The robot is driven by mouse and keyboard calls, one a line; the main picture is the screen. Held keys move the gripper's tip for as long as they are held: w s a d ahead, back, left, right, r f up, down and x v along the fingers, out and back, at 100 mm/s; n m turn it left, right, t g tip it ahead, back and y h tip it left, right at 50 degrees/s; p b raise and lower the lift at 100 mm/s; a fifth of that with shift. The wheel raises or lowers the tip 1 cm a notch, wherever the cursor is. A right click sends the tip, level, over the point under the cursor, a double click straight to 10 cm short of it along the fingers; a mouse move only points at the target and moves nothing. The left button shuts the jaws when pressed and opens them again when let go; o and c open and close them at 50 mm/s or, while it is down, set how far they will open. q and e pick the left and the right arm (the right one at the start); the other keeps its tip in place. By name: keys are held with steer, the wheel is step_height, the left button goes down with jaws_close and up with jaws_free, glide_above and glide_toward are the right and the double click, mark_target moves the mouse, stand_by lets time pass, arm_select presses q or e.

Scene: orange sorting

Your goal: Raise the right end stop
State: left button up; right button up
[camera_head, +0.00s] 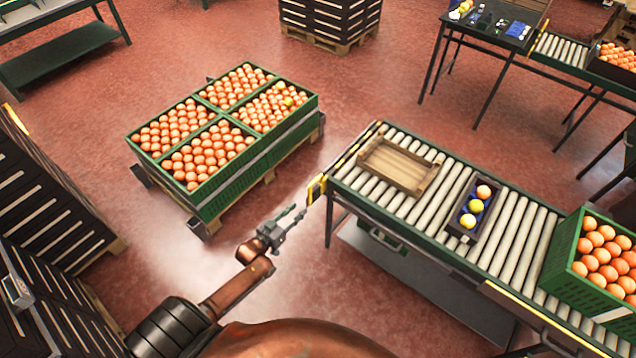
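A roller conveyor (500,235) runs from the middle to the lower right. At its left end is a dark bar with yellow parts, with a yellow bracket (316,188) at its near corner. It looks like an end stop; I cannot tell whether it is raised or lowered. My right gripper is not in view.
An empty wooden crate (366,168) and a dark tray (489,222) with fruit rest on the rollers. A green crate (557,265) of oranges stands at right. Green crates (211,210) of oranges sit on a pallet at left. Red floor lies between pallet and conveyor.

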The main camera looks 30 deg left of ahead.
mark_target(312, 184)
arm_select(q)
steer(key=w+r, duration=0.1)
steer(key=r, duration=0.1)
steer(key=w+r+t, duration=0.1)
steer(key=r, duration=0.2)
steer(key=w+d+r+t+h, duration=0.1)
steer(key=w+r, duration=0.1)
steer(key=r, duration=0.1)
steer(key=shift+r+b, duration=0.15)
steer(key=shift+b, duration=0.15)
steer(key=w, duration=0.2)
steer(key=w+b, duration=0.1)
steer(key=w, duration=0.4)
steer(key=shift+w+d+b, duration=0.2)
steer(key=shift+d+b, duration=0.05)
steer(key=shift+b, duration=0.05)
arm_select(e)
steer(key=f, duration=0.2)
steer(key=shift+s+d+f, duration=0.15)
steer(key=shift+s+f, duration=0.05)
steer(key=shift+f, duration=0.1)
arm_select(q)
jaws_close()
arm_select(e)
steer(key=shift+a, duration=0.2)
